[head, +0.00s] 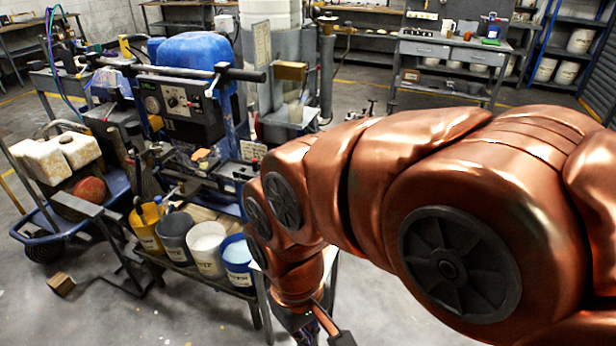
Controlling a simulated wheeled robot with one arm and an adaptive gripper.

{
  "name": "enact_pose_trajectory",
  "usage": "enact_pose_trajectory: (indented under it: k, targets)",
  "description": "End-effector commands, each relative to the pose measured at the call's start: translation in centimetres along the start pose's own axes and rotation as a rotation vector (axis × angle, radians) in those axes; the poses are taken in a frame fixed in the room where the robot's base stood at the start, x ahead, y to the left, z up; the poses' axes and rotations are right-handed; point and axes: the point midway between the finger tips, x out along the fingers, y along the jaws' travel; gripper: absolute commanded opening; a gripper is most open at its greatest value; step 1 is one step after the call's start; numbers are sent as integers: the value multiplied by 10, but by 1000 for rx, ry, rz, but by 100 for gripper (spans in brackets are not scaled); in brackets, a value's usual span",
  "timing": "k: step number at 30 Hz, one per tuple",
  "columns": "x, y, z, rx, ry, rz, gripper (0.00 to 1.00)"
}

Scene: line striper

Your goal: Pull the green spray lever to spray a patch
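The line striper stands left of centre in the head view, with a blue tank (196,50), a black control panel (180,107) and a dark handlebar (168,71). A small dark lever-like part (216,80) sits near the bar's right end. I cannot make out a green spray lever; my large copper-coloured arm covers much of the right and centre. My gripper (322,332) is only partly in view at the bottom edge, below and right of the striper and apart from its handlebar. Its fingers are mostly cut off, so its opening and any contents cannot be told.
Yellow (147,230), grey (178,238), white (207,249) and blue (238,263) buckets stand on a low shelf below the striper. A blue cart (70,214) with pale blocks is at left. A wooden block (61,284) lies on the floor. A workbench (450,50) stands behind.

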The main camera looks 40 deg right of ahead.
Motion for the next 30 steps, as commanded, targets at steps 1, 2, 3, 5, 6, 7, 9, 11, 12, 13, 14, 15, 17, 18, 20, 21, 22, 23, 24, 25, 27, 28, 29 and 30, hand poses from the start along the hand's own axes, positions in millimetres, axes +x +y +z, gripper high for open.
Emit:
enact_pose_trajectory:
  k: [1, 2, 3, 5, 6, 7, 9, 11, 12, 13, 14, 15, 17, 18, 20, 21, 22, 23, 24, 25, 27, 28, 29, 30]
  targets:
    - [0, 0, 0, 0, 0, 0, 0]
    - [0, 0, 0, 0, 0, 0, 0]
    - [0, 0, 0, 0, 0, 0, 0]
    - [0, 0, 0, 4, -1, -2, 0]
    - [-1, -1, -2, 14, -3, -6, 0]
    - [-1, -2, -3, 26, -5, -11, 0]
    - [-4, -4, -9, 74, -14, -30, 0]
    - [-9, -6, -18, 137, -22, -55, 0]
    - [-13, -9, -25, 190, -31, -77, 0]
    - [-15, -11, -31, 236, -41, -96, 0]
    - [-18, -12, -37, 284, -52, -115, 0]
    - [-23, -14, -47, 352, -62, -144, 0]
    - [-30, -17, -63, 457, -85, -188, 0]
    - [-34, -17, -72, 525, -104, -216, 0]
    - [-41, -17, -88, 628, -129, -258, 0]
    - [-45, -16, -98, 695, -149, -287, 0]
    - [-49, -15, -106, 745, -161, -308, 0]
    - [-52, -14, -115, 795, -174, -331, 0]
    - [-56, -11, -125, 861, -199, -359, 0]
    - [-59, -9, -133, 909, -218, -381, 0]
    - [-67, -1, -152, 1024, -255, -432, 0]
    - [-69, 2, -160, 1071, -275, -452, 0]
    - [-72, 6, -168, 1119, -293, -474, 0]
    - [-77, 13, -179, 1182, -318, -502, 0]
